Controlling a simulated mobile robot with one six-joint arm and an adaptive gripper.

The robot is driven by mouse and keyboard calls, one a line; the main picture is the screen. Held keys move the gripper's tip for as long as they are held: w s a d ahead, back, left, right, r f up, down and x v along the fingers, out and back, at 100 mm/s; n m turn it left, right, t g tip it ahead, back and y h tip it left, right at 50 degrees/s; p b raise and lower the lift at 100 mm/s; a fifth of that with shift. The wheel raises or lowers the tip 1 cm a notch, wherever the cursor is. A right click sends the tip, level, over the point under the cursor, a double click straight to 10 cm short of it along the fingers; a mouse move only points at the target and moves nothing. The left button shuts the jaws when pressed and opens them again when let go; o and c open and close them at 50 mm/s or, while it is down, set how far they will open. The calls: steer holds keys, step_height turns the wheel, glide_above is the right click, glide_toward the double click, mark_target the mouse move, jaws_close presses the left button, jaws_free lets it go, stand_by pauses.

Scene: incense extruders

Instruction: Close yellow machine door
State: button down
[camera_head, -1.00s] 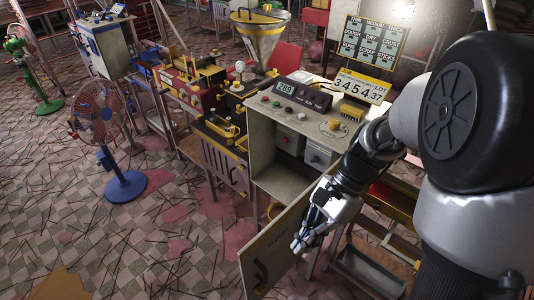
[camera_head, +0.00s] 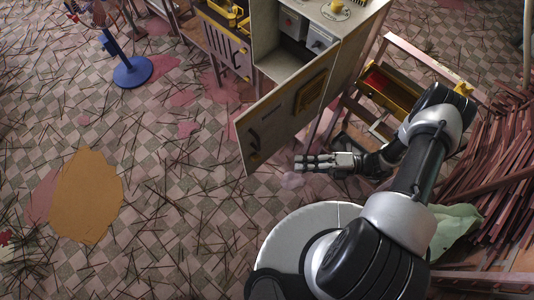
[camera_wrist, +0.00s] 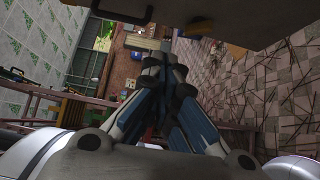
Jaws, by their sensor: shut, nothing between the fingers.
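The machine's door (camera_head: 283,112) is a pale panel with yellow fittings on its visible face. It stands wide open, swung out from the grey cabinet (camera_head: 266,38), whose compartment shows open behind it. My gripper (camera_head: 299,163) is shut and empty. In the head view it is just below the door's lower edge, pointing left; whether it touches the door I cannot tell. The wrist view shows the closed fingers (camera_wrist: 166,62) from behind, with a dark panel edge (camera_wrist: 205,14) across the top, probably the door.
A wooden rack with a yellow tray (camera_head: 388,92) stands right of the cabinet. Bundles of reddish sticks (camera_head: 495,150) lie at the right. A blue fan base (camera_head: 132,71) stands at upper left.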

glide_toward(245, 154)
steer(key=s+a, duration=0.2)
steer(key=s, duration=0.1)
steer(key=shift+w+a+b, duration=0.55)
steer(key=shift+w+a, duration=0.7)
